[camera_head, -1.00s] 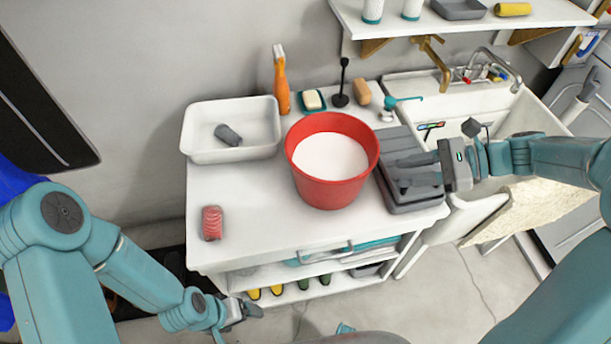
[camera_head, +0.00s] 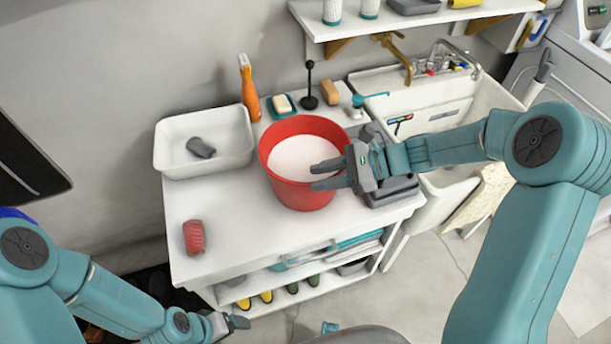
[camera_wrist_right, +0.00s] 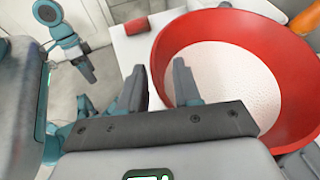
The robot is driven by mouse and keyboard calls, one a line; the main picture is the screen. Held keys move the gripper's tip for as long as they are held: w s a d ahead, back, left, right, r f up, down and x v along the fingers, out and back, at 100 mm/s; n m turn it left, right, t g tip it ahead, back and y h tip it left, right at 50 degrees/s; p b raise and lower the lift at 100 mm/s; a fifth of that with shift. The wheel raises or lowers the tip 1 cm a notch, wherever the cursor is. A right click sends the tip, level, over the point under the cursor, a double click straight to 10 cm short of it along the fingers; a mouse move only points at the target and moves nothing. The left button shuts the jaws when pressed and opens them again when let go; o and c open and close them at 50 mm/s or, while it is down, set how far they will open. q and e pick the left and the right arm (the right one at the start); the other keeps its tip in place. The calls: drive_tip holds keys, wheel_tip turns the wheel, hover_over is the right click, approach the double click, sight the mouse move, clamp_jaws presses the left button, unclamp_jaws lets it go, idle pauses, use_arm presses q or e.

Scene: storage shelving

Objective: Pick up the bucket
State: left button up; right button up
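The red bucket (camera_head: 292,193) with white contents stands upright on the white worktop in the head view. It also fills the right side of the right wrist view (camera_wrist_right: 232,32). My right gripper (camera_head: 322,175) is open at the bucket's right side. In the wrist view its two fingers (camera_wrist_right: 158,82) are spread, with the bucket's near rim between them: one finger over the inside, the other outside. I cannot tell whether they touch it. My left gripper (camera_head: 238,322) is low in front of the worktop, away from the bucket; its fingers are too small to judge.
A white tub (camera_head: 203,145) holding a grey object stands left of the bucket. A red roll (camera_head: 194,237) lies at the front left. An orange bottle (camera_head: 249,90), a soap dish (camera_head: 282,106) and a black plunger (camera_head: 309,88) stand behind. A sink (camera_head: 440,100) is at right.

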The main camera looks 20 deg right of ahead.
drive_tip(key=x, duration=0.2)
drive_tip(key=shift+w+a+f, duration=0.15)
drive_tip(key=shift+a+f, duration=0.05)
drive_tip(key=shift+a, duration=0.1)
drive_tip(key=shift+d, duration=0.1)
clamp_jaws()
idle(1.1)
